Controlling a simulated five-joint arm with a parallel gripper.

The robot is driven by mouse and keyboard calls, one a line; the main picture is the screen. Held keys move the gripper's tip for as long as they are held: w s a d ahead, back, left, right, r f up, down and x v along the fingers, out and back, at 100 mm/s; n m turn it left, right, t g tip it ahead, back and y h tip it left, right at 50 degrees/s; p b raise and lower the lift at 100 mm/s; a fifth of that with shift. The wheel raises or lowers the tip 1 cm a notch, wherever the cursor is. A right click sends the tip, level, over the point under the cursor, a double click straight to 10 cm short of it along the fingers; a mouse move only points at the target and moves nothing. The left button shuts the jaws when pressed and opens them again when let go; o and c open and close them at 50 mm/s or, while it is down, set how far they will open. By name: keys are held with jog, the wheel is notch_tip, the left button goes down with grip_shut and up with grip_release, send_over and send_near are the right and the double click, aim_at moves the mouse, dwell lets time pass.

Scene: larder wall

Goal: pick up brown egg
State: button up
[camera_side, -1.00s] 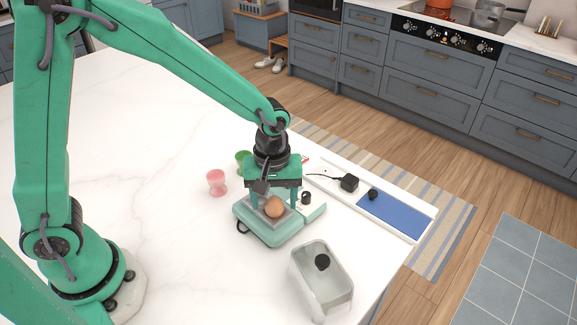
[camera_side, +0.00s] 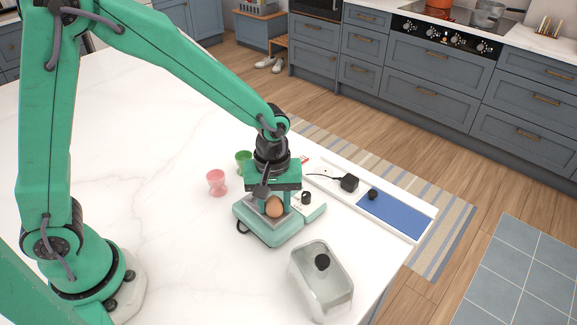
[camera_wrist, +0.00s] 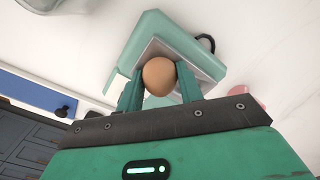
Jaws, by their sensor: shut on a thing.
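The brown egg (camera_side: 275,207) sits on the metal plate of a green kitchen scale (camera_side: 270,234). In the wrist view the egg (camera_wrist: 159,76) is between the two green fingers of my gripper (camera_wrist: 160,88), with the scale (camera_wrist: 150,32) behind it. My gripper (camera_side: 272,202) points down over the scale and is shut on the egg. The fingers hide parts of the egg's sides in the side view. I cannot tell whether the egg still touches the plate.
A pink egg cup (camera_side: 217,183) and a green cup (camera_side: 243,160) stand left of the scale. A white tray with a blue panel (camera_side: 393,215) lies right. The marble counter is clear at left.

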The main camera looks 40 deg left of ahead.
jog(key=shift+r, duration=0.1)
jog(key=shift+r, duration=0.75)
notch_tip(320, 180, up, 2)
jog(key=shift+r, duration=0.1)
jog(key=s+d+r, duration=0.7)
jog(key=s, duration=0.2)
jog(key=shift+d, duration=0.2)
jog(key=n, duration=0.3)
send_near(274, 197)
jog(key=s+a+f, duration=0.1)
jog(key=s+a, duration=0.2)
jog(key=a, duration=0.2)
jog(key=w+a+f+n, duration=0.1)
jog(key=a+n, duration=0.2)
jog(key=a, duration=1.1)
jog(key=shift+w+f, duration=0.25)
jog(key=shift+f, duration=0.25)
